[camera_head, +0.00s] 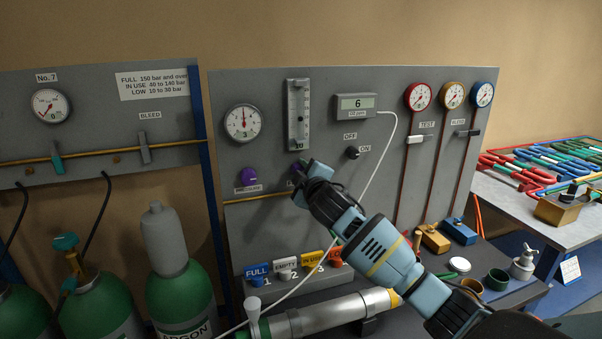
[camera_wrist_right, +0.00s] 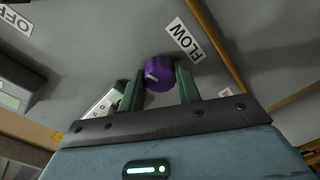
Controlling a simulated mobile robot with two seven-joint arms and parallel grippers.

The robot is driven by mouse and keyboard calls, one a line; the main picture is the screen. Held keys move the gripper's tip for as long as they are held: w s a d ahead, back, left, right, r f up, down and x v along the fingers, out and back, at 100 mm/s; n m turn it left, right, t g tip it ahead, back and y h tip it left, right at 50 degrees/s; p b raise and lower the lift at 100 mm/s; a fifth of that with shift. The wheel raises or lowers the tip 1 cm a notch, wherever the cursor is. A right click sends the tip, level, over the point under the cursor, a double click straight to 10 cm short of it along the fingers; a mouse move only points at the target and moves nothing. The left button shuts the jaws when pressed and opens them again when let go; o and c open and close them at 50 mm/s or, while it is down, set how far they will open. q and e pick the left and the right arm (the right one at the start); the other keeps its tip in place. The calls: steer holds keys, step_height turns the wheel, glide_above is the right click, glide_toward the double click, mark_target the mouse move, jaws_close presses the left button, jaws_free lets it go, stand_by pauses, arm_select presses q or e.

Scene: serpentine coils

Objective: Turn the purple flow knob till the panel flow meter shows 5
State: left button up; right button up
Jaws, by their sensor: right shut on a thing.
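The purple flow knob (camera_wrist_right: 165,74) sits on the grey panel beside its FLOW label (camera_wrist_right: 184,40) in the right wrist view. My right gripper (camera_wrist_right: 158,88) has its green fingers on either side of the knob and is shut on it. In the head view my right gripper (camera_head: 304,172) reaches the panel and mostly hides the knob. The panel flow meter (camera_head: 298,115) is an upright clear tube with a scale, above the gripper. Its reading is too small to tell. My left gripper is not in view.
A second purple knob (camera_head: 248,176), labelled PRESSURE, is left of the gripper. A dial (camera_head: 243,122), a digital display (camera_head: 355,106) reading 6 and an OFF/ON switch (camera_head: 352,153) are on the panel. Green gas cylinders (camera_head: 181,295) stand at left. A white cord crosses the panel.

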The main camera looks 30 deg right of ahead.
steer(key=n, duration=0.6)
steer(key=shift+f, duration=0.1)
steer(key=shift+n, duration=0.4)
stand_by(0.3)
steer(key=o, duration=1)
steer(key=shift+v, duration=3.9)
